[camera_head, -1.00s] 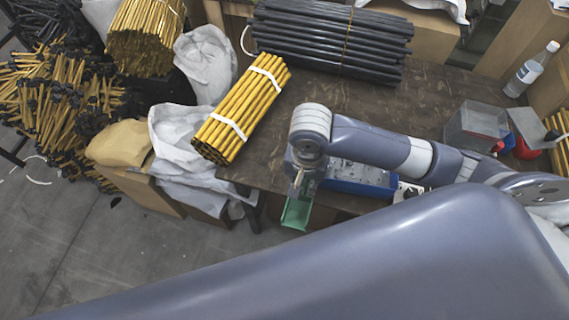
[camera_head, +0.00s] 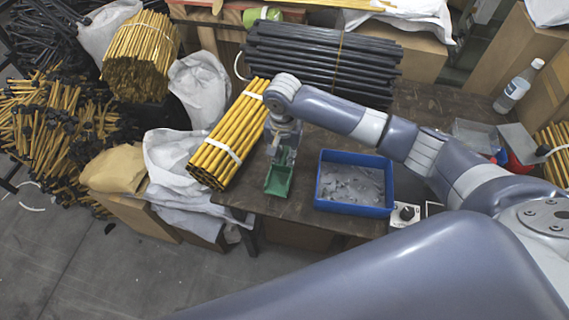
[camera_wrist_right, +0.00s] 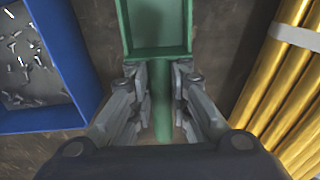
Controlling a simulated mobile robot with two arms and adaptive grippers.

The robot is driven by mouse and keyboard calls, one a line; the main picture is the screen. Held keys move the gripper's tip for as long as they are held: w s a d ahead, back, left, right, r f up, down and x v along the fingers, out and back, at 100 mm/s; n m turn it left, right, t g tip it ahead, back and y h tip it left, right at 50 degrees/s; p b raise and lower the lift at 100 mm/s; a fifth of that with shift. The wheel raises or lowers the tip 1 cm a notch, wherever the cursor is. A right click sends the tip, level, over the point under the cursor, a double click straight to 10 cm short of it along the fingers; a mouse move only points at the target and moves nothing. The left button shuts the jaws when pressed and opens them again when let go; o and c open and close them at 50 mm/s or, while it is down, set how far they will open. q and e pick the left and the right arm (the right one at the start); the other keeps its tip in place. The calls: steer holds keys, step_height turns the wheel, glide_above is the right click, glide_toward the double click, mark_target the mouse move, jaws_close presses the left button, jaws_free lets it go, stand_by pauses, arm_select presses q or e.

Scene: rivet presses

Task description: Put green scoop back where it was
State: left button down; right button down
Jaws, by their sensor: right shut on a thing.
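The green scoop (camera_head: 279,181) is at the front part of the table, between the yellow rod bundle and the blue bin. Its open tray faces up and looks empty in the right wrist view (camera_wrist_right: 158,28). My right gripper (camera_head: 284,150) is shut on the scoop's handle (camera_wrist_right: 163,105), with a finger on each side of it. I cannot tell whether the scoop touches the table. My left gripper is not in view.
The blue bin (camera_head: 353,209) with small grey rivets stands right of the scoop. The tied yellow rods (camera_head: 232,140) lie close on the left. Black rods (camera_head: 325,62) lie behind. Bare table (camera_head: 322,147) shows between scoop and bin.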

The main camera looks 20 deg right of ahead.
mark_target(284, 165)
steer(key=shift+f, duration=1.75)
steer(key=c, duration=1.5)
jaws_free()
steer(key=shift+f, duration=0.1)
step_height(284, 165, up, 12)
steer(key=shift+a+r, duration=0.1)
steer(key=shift+r, duration=0.05)
